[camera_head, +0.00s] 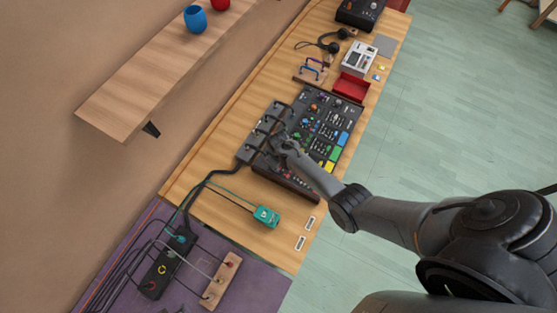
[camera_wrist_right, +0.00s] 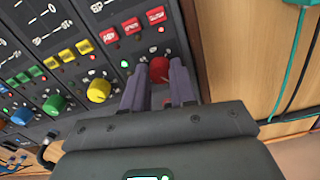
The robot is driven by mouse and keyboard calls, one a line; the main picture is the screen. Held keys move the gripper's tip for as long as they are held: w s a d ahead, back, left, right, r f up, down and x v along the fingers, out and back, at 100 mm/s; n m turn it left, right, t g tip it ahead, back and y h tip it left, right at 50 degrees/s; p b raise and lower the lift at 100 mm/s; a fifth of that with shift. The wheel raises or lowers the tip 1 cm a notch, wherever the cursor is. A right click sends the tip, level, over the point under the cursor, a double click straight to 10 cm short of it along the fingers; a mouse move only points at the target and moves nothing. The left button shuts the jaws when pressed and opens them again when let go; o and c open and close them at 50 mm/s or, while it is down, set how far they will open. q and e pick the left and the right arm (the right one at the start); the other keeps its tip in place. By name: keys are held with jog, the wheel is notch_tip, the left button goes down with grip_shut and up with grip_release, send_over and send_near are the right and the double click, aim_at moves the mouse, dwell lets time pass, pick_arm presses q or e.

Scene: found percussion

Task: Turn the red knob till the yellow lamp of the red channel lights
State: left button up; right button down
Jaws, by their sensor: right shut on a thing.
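The mixer (camera_head: 322,126), a dark console with coloured knobs, stands on the wooden bench in the head view. In the right wrist view the red knob (camera_wrist_right: 160,70) sits between the two fingers of my right gripper (camera_wrist_right: 159,82), which is shut on it. My right gripper (camera_head: 279,150) also shows over the mixer in the head view, where it hides the knob. My left gripper is out of view.
A yellow knob (camera_wrist_right: 98,90), a green knob (camera_wrist_right: 54,105) and a blue knob (camera_wrist_right: 22,116) stand in line beside the red one. Red buttons (camera_wrist_right: 131,26) are close by. A green box (camera_head: 266,216) and cables lie on the bench.

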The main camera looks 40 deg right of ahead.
dwell(0.3)
jog(key=c, duration=0.9)
grip_release()
jog(key=shift+r, duration=0.65)
notch_tip(320, 180, up, 10)
jog(key=p, duration=0.1)
jog(key=shift+f, duration=0.25)
